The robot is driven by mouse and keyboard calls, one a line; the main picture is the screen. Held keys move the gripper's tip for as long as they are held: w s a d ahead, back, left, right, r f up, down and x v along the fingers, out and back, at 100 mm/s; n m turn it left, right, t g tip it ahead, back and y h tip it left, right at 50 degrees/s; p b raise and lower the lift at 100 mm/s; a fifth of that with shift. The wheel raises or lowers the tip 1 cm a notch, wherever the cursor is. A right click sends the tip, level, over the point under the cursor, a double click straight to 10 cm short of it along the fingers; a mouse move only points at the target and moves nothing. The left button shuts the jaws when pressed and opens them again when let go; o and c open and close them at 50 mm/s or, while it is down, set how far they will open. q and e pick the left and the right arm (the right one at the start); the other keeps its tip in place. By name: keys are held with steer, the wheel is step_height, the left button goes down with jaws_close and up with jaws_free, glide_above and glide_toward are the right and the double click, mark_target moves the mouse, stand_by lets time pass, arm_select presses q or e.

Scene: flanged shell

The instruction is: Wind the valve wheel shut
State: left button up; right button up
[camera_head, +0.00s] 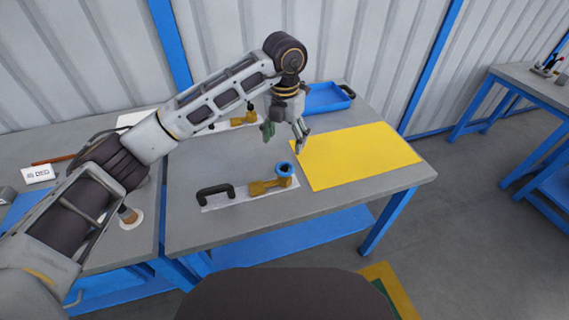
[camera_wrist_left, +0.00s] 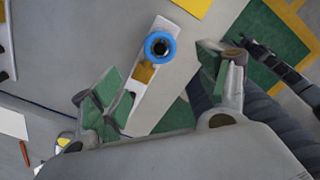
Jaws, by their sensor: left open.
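The blue valve wheel (camera_head: 284,169) sits on top of a brass valve body (camera_head: 266,186), fixed to a pale plate with a black handle (camera_head: 215,192) at its left end. My left gripper (camera_head: 285,134) is open and empty, above the table and behind the wheel in the head view, apart from it. In the left wrist view the wheel (camera_wrist_left: 160,46) shows as a blue ring beyond the open green-padded fingers (camera_wrist_left: 160,75), roughly between their tips. The brass body is partly visible below it.
A second brass fitting (camera_head: 243,120) on a pale plate stands behind, partly hidden by my left arm. A yellow mat (camera_head: 355,155) covers the table's right side. A blue tray (camera_head: 328,98) lies at the back.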

arm_select(q)
glide_above(284, 167)
step_height(284, 167, down, 6)
steer(key=shift+s+r, duration=0.1)
step_height(284, 167, down, 3)
steer(key=shift+d, duration=0.1)
steer(key=shift+f, duration=0.8)
steer(key=c, duration=1)
steer(key=shift+c, duration=0.2)
arm_select(e)
steer(key=shift+s+d, duration=0.15)
steer(key=shift+d, duration=0.5)
steer(key=shift+s+d, duration=0.15)
steer(key=shift+d, duration=0.45)
